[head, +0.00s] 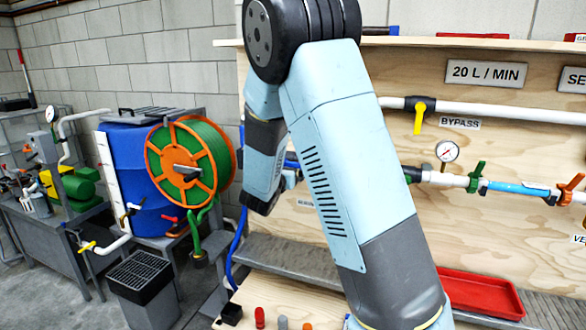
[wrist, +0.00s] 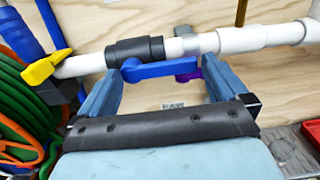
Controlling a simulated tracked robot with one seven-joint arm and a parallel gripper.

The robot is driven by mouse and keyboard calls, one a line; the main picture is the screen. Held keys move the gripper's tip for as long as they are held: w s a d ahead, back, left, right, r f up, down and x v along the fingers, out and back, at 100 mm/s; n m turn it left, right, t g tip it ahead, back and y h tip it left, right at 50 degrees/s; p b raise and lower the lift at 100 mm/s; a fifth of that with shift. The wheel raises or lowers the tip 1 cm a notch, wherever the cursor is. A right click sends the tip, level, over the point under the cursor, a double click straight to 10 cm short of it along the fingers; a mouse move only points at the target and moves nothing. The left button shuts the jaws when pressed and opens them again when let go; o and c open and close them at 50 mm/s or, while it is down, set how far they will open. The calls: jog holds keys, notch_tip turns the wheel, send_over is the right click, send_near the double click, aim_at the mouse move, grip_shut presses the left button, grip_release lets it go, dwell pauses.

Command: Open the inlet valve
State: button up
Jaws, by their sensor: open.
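In the wrist view, a blue lever handle (wrist: 160,69) lies in front of a white pipe with a black valve body (wrist: 135,50), roughly along the pipe. My gripper (wrist: 160,84) is open, its two fingers on either side of the blue lever. I cannot tell whether either finger touches it. A small label (wrist: 172,105) below is too small to read, so I cannot confirm which valve is the inlet valve. In the head view my arm hides the gripper and most of this valve.
A yellow lever (wrist: 45,68) sits left of the gripper, near the green hose reel (head: 188,165). A purple part (wrist: 188,76) shows behind the right finger. The bypass valve (head: 419,112) and a pressure gauge (head: 447,151) are on the wooden panel. A red tray (head: 480,292) lies below.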

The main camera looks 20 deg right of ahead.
jog(key=v, duration=1.3)
jog(key=shift+s+f, duration=0.1)
jog(key=shift+s, duration=0.05)
